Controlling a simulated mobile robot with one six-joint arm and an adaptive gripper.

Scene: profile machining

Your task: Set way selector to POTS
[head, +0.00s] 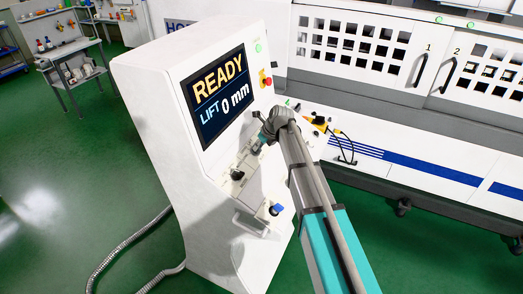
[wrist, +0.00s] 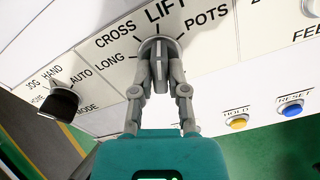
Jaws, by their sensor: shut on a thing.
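The way selector (wrist: 157,46) is a grey round knob on the white panel in the wrist view. The labels LONG, CROSS, LIFT and POTS are printed around it, with POTS at the right. My gripper (wrist: 160,72) is shut on the way selector, one finger on each side. The fingers hide much of the knob, and its pointer seems to face LIFT. In the head view my gripper (head: 261,141) is at the console's sloped panel, below the screen (head: 215,97), which reads READY and LIFT 0 mm. The way selector is hard to make out there.
A black mode knob (wrist: 60,102) sits left of the selector. A yellow HOLD button (wrist: 237,124) and a blue RESET button (wrist: 291,110) are at the right. A red stop button (head: 267,82) is beside the screen. A white machine (head: 370,45) stands behind.

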